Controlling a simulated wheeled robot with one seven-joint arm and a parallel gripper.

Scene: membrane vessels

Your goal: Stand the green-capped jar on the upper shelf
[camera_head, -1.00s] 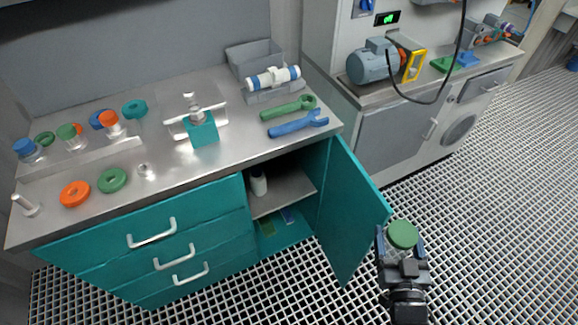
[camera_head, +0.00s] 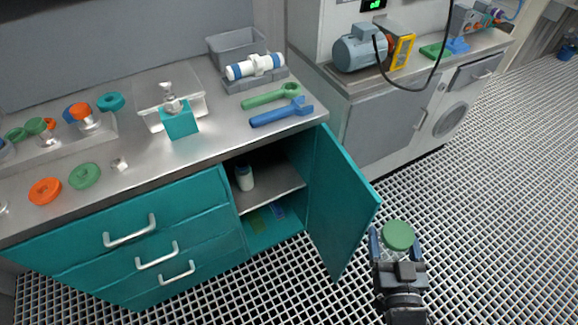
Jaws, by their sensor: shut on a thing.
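The green-capped jar (camera_head: 398,236) is held upright between the fingers of my gripper (camera_head: 396,248), at the lower right. Its green cap faces up, and its clear body is mostly hidden by the gripper. The gripper is over the grated floor, to the right of the open teal cabinet door (camera_head: 345,205). The upper shelf (camera_head: 270,194) is a grey board inside the open cabinet. A white bottle (camera_head: 244,177) stands on its left part. The shelf's right part looks bare, and its back is in shadow.
The open door stands between my gripper and the cabinet opening. Flat items (camera_head: 266,216) lie on the cabinet floor (camera_head: 272,234). The floor around my gripper is clear.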

